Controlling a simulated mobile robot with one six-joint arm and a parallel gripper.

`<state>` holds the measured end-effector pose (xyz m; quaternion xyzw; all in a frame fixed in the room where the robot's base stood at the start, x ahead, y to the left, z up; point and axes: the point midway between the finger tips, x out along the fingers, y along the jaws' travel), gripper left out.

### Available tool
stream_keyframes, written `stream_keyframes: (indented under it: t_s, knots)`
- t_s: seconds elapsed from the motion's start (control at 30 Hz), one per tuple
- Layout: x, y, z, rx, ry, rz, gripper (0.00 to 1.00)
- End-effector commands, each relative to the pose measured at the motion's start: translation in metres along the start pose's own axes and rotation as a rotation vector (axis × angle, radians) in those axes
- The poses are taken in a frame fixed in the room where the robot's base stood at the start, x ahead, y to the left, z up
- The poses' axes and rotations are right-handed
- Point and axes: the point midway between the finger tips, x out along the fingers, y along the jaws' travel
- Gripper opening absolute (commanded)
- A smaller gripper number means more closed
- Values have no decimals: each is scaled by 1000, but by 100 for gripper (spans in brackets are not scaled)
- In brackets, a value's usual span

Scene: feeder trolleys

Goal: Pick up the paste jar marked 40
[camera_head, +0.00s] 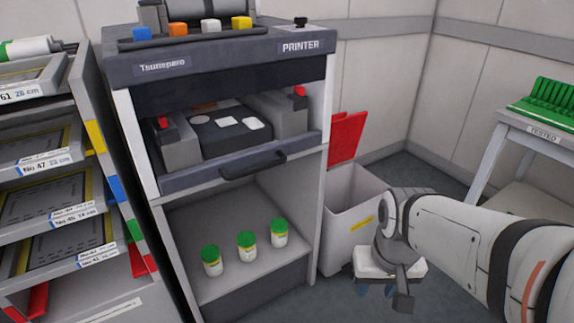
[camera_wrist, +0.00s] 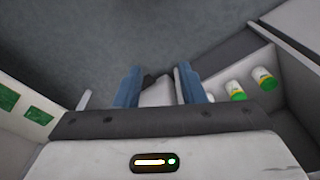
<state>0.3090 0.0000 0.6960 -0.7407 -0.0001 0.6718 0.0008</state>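Three white paste jars with green lids and yellow labels stand upright in a row in the open bay under the printer: a left jar (camera_head: 211,261), a middle jar (camera_head: 246,246) and a right jar (camera_head: 279,233). The label numbers are too small to read, so I cannot tell which is 40. My gripper (camera_head: 376,290) is right of the bay, outside it, low in front of the bin. In the wrist view its blue fingers (camera_wrist: 158,75) are apart, touching no jar. Two jars (camera_wrist: 236,90) (camera_wrist: 264,78) show clearly there at right; a third is mostly hidden by a finger.
The printer cabinet (camera_head: 316,205) has a side wall between the bay and my gripper. A pale bin (camera_head: 346,215) with a raised red lid (camera_head: 347,137) stands beside it. A stencil rack (camera_head: 104,150) is at left and a TESTED table (camera_head: 540,135) at right.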

Motion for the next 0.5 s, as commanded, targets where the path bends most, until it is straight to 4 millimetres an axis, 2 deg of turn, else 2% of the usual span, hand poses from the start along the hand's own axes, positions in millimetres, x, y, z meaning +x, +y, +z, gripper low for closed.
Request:
stream_keyframes:
  t_s: [0.3, 0.4, 0.5]
  knots:
    - [0, 0, 0, 0, 0, 0, 37]
    - [0, 0, -3, -2, 1, 0, 45]
    - [3, -3, -20, -9, 7, 1, 54]
